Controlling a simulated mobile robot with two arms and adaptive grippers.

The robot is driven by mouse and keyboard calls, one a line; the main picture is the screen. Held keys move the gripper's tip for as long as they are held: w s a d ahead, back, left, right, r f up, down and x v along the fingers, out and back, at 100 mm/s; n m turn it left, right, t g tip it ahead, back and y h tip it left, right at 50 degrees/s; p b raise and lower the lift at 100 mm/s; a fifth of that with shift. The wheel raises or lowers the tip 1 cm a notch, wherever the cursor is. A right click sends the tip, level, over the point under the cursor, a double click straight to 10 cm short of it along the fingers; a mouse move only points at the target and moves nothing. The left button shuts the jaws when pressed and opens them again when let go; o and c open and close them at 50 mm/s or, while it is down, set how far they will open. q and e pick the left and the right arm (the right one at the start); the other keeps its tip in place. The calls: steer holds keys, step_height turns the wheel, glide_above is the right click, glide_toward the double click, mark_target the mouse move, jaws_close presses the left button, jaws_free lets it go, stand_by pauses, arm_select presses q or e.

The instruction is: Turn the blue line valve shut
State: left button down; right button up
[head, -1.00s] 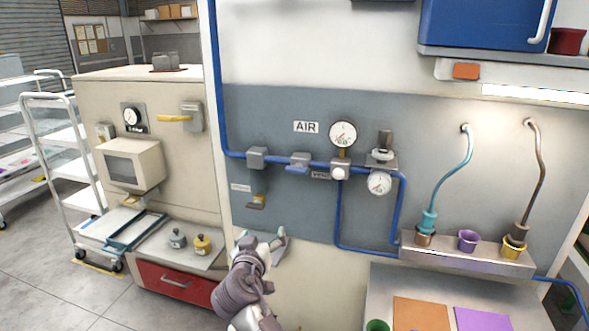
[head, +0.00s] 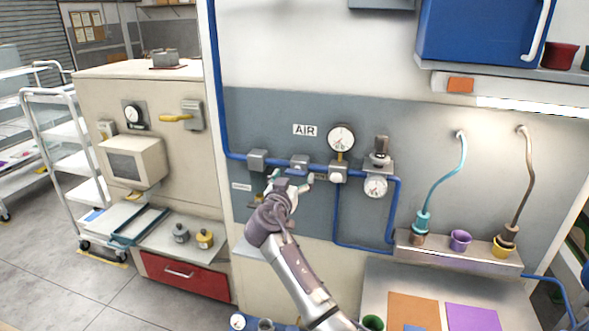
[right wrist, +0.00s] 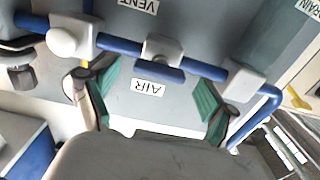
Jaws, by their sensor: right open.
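The blue line (head: 230,152) runs along the grey panel. Its valve (head: 299,161) has a short blue handle (head: 297,172) lying along the pipe. My right gripper (head: 290,181) is open and empty just in front of and below this valve, fingers pointing up at the panel. In the right wrist view, the picture is upside down: the valve body (right wrist: 162,50) and blue handle (right wrist: 158,71) show between and beyond the open green-padded fingers (right wrist: 156,86). I see no contact with the handle. My left gripper is not in view.
Another valve block (head: 257,160) sits left on the pipe, with a yellow handle below partly hidden by my gripper. A pressure gauge (head: 341,138) and a regulator (head: 380,160) stand close on the right. An AIR label (head: 305,130) is above. A ledge with cups (head: 460,240) is lower right.

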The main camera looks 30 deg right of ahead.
steer(key=shift+w+d, duration=0.45)
steer(key=shift+d, duration=0.1)
